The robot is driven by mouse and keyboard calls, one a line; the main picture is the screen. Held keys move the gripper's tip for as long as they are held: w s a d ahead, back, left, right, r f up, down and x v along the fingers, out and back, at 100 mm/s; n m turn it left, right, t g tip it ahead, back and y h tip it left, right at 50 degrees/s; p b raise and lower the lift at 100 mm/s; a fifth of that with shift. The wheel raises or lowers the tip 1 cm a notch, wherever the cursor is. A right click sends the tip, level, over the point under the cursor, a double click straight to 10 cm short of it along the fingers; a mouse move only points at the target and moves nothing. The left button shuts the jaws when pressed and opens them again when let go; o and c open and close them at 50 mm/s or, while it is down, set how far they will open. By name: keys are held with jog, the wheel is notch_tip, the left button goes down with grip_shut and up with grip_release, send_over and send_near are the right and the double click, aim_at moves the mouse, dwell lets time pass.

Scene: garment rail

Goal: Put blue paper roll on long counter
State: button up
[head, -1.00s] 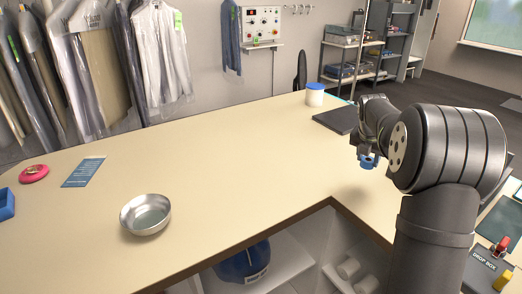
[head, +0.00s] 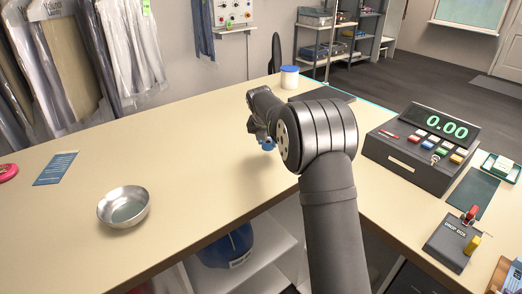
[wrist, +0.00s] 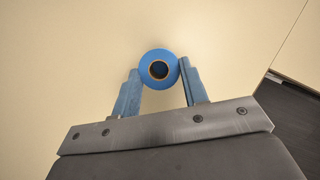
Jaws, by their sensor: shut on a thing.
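My gripper (wrist: 159,88) is shut on the blue paper roll (wrist: 158,55), seen end-on with a dark hollow core in the wrist view. In the head view, the roll (head: 267,145) shows as a small blue piece below my gripper, partly hidden by the arm. It is above the long counter (head: 190,150), a cream top with a brown front edge; a faint shadow lies on the top below. The wrist view also shows the plain counter top (wrist: 60,60) beneath the roll.
A metal bowl (head: 124,206) and a blue printed card (head: 55,168) lie on the counter's left part. A white tub with a blue lid (head: 289,78) stands at the back. A cash register (head: 422,148) and drop box (head: 452,243) stand at right. The counter's middle is clear.

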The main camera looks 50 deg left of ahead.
aim_at(263, 148)
jog(key=shift+s+a+f, duration=0.4)
jog(key=shift+a+f, duration=0.05)
jog(key=shift+a, duration=0.2)
jog(key=shift+f, duration=2)
jog(key=o, duration=1)
jog(key=shift+f, duration=0.15)
jog(key=shift+c, duration=0.2)
jog(key=v, duration=1.2)
